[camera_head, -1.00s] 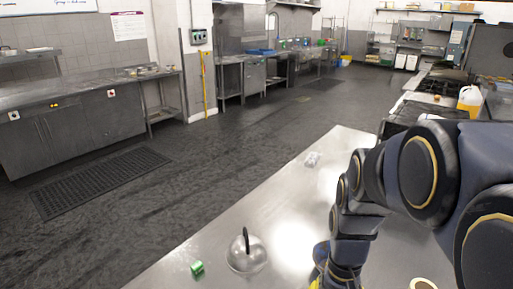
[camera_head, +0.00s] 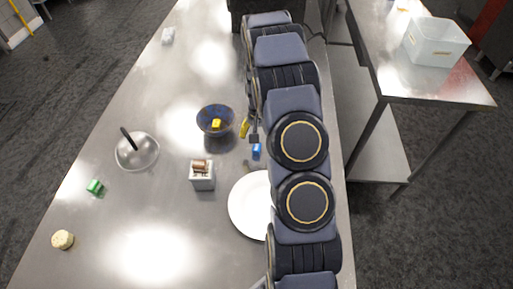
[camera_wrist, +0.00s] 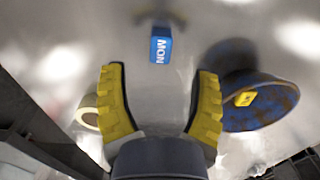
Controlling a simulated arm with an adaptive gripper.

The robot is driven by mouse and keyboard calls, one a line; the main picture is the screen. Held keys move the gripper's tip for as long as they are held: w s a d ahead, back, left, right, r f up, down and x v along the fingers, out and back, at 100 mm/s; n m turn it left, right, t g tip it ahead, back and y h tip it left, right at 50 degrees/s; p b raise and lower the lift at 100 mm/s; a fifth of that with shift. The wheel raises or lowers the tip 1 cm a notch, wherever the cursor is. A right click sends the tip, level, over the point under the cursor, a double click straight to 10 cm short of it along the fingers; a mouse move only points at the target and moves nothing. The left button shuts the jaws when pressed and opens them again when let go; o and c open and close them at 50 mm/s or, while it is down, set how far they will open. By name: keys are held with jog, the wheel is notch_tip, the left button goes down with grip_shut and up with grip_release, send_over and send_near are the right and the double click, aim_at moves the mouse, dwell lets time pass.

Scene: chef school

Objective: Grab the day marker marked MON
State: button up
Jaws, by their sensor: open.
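The day marker marked MON is a small blue block (camera_head: 257,151) lying on the steel table, beside my arm and just above the white plate in the head view. In the wrist view the blue block (camera_wrist: 161,48) shows white MON lettering and lies ahead of the fingertips, roughly centred between them. My gripper (camera_wrist: 162,78) is open with its yellow fingers apart and nothing between them. In the head view my gripper (camera_head: 247,128) is partly hidden by my arm.
A dark blue bowl (camera_head: 203,128) holding a yellow block (camera_head: 216,123) stands close to my gripper.

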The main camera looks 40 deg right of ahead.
aim_at(257, 146)
notch_tip(257, 146, down, 6)
jog(key=shift+r, duration=0.1)
grip_shut()
